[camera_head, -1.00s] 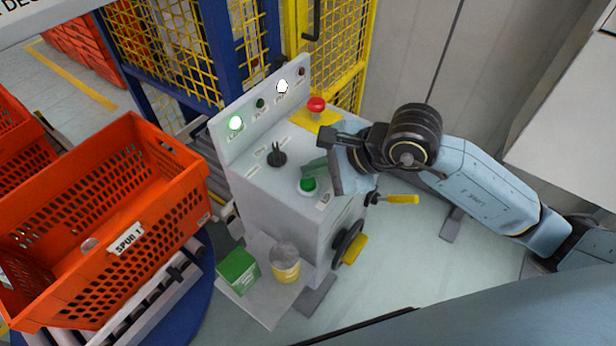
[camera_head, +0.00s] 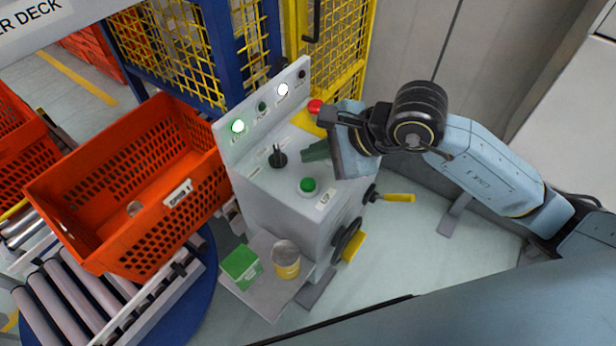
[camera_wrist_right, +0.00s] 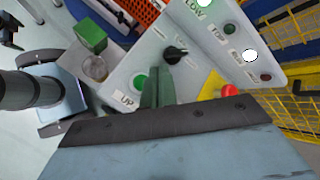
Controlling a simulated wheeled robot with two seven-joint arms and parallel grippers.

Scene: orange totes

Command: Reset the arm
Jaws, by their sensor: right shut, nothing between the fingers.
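My right gripper (camera_head: 314,151) is shut and empty, with its green fingers together above the top of the grey control box (camera_head: 262,222). In the head view the fingertips are between the black selector knob (camera_head: 278,158) and the green button (camera_head: 307,186), apart from both as far as I can tell. In the right wrist view the shut fingers (camera_wrist_right: 158,88) point up from the dark gripper body, beside the green button (camera_wrist_right: 140,82) and the black knob (camera_wrist_right: 175,53). My right arm (camera_head: 490,165) reaches in from the right.
The red button (camera_head: 315,106) on yellow is close beside the gripper. An orange tote (camera_head: 180,190) sits on rollers (camera_head: 60,292) at left. A small shelf (camera_head: 262,298) holds a green box (camera_head: 241,266) and a yellow can (camera_head: 286,262). Yellow mesh fencing (camera_head: 345,60) stands behind.

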